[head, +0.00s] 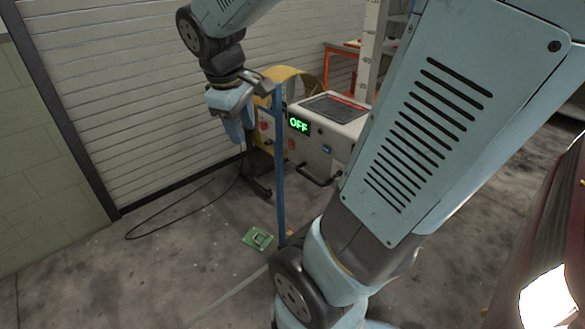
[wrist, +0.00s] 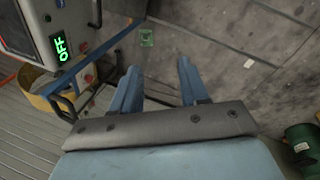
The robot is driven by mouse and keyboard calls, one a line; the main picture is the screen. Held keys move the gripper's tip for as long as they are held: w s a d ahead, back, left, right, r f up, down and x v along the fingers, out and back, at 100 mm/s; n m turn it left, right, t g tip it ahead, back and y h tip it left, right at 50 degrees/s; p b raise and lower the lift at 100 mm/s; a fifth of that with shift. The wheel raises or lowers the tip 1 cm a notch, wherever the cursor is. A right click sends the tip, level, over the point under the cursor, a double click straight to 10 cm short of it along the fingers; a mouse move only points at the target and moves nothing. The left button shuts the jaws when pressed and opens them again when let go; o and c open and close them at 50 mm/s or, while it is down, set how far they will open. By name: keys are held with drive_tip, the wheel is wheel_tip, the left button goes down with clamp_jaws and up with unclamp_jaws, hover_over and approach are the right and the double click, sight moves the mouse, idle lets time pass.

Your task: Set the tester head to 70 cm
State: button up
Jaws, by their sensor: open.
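I cannot pick out the tester head for certain; my arm covers much of the middle and right of the head view. A pale upright post (head: 369,45) with marks along it, like a height scale, stands at the back; its lower end is hidden. A white box (head: 325,130) with a green "OFF" display (head: 299,124) stands in front of it, and the box also shows at upper left in the wrist view (wrist: 20,30). My gripper (head: 240,138) points down, left of the box in the picture. In the wrist view its blue fingers (wrist: 157,85) are apart with nothing between them.
A thin blue post (head: 280,180) stands in front of the box. A yellow curved guard (head: 290,77) is behind it. A green item (head: 258,239) and a dark cable (head: 180,226) lie on the floor. A red body with a bright lamp (head: 548,298) is at lower right.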

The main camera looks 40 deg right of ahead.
drive_tip(key=w+d+f+n+g+h, duration=0.2)
drive_tip(key=w+d+f+n+g, duration=0.1)
drive_tip(key=w+d+f+n, duration=0.3)
drive_tip(key=n+g+h, duration=0.3)
drive_tip(key=n+h, duration=0.8)
drive_tip(key=n, duration=1)
approach(308, 178)
drive_tip(key=x, duration=0.7)
drive_tip(key=w+x, duration=0.1)
drive_tip(key=x, duration=0.2)
drive_tip(key=shift+s+d+f, duration=0.15)
drive_tip(key=shift+d+f, duration=0.1)
drive_tip(key=shift+d, duration=0.15)
drive_tip(key=shift+c, duration=0.3)
clamp_jaws()
